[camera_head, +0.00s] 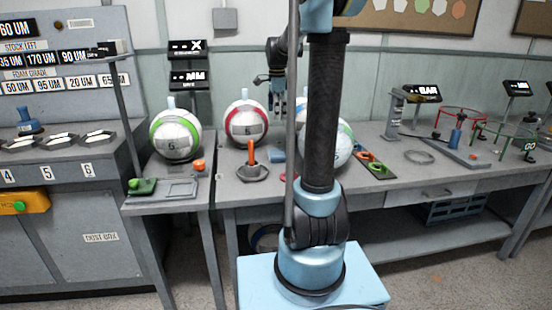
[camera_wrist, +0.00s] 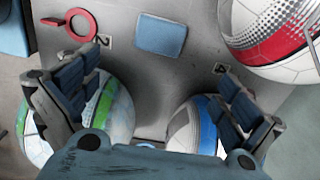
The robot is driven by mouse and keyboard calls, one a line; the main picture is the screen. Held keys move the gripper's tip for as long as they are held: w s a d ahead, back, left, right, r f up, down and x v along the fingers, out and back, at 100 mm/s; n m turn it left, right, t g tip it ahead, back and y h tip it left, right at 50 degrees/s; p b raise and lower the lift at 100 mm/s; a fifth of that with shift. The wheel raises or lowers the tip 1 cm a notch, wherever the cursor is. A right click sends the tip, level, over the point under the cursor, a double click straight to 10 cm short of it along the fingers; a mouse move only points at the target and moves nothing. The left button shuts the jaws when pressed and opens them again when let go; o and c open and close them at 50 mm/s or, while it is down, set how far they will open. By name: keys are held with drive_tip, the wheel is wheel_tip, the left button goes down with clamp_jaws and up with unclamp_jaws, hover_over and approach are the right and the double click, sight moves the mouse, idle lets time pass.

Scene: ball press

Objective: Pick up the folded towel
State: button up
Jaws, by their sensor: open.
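The folded towel is a small blue-grey pad (camera_wrist: 161,35) lying flat on the grey bench in the wrist view, near the top middle. In the head view it shows as a small blue patch (camera_head: 277,156), partly hidden by my arm. My gripper (camera_wrist: 160,56) is open, with its two padded fingers wide apart and nothing between them. In the wrist view the towel lies just beyond the fingertips, between their lines. In the head view my gripper (camera_head: 276,92) hangs above the bench, behind my arm's column.
A red-panelled ball (camera_head: 246,122), a green-panelled ball (camera_head: 176,135) and a blue-green ball (camera_head: 338,145) stand on the bench. A red ring (camera_wrist: 82,22) lies left of the towel. An orange-handled tool (camera_head: 252,158) stands in front. Bare bench surrounds the towel.

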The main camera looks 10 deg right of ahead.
hover_over(277, 152)
wheel_tip(277, 152, down, 12)
drive_tip(key=shift+w+a+r, duration=0.1)
drive_tip(key=shift+w, duration=0.05)
drive_tip(key=shift+s+f, duration=0.15)
drive_tip(key=shift+f, duration=1.3)
drive_tip(key=shift+s+f, duration=0.15)
drive_tip(key=shift+f, duration=1.25)
drive_tip(key=shift+c, duration=0.2)
drive_tip(key=c, duration=0.9)
